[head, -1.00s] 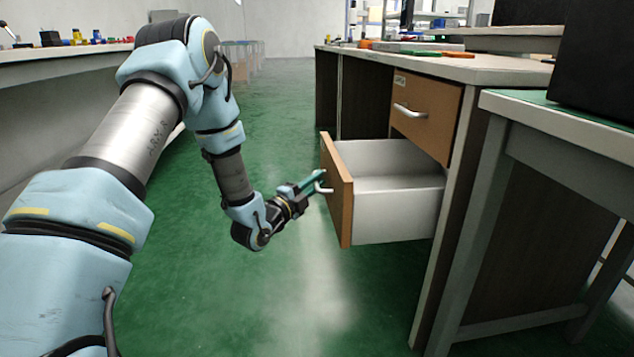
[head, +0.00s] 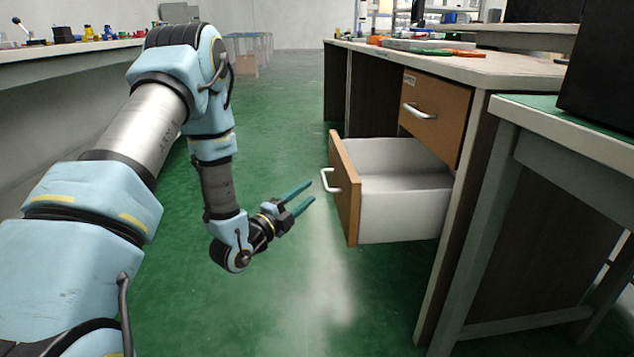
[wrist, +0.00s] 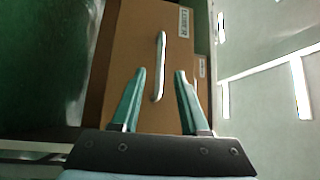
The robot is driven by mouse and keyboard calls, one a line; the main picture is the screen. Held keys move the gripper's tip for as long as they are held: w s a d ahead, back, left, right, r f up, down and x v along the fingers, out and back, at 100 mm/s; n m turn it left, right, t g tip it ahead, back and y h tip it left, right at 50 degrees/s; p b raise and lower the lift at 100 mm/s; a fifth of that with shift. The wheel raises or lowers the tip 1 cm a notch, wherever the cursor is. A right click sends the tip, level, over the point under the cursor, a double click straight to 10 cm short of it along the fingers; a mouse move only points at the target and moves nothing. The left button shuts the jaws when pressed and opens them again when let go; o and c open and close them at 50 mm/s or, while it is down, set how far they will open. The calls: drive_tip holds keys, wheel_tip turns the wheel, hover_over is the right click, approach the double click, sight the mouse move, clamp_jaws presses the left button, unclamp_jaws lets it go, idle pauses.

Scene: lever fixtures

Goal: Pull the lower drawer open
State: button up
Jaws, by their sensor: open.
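The lower drawer (head: 345,190) has a brown front and pale inner walls, and it stands well out from the desk in the head view. Its white bar handle (head: 328,181) is on the front. My gripper (head: 312,194) is open and empty, a short way left of the handle and apart from it. In the wrist view the drawer front (wrist: 128,60) fills the middle, and the handle (wrist: 160,68) lies ahead, between the lines of my two teal fingers (wrist: 159,75).
The upper drawer (head: 436,113) is closed above the lower one. A second table (head: 500,150) stands near at the right. A long bench (head: 70,52) runs along the left. The green floor (head: 290,110) between them is clear.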

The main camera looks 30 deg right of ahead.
drive_tip(key=shift+v, duration=1.4)
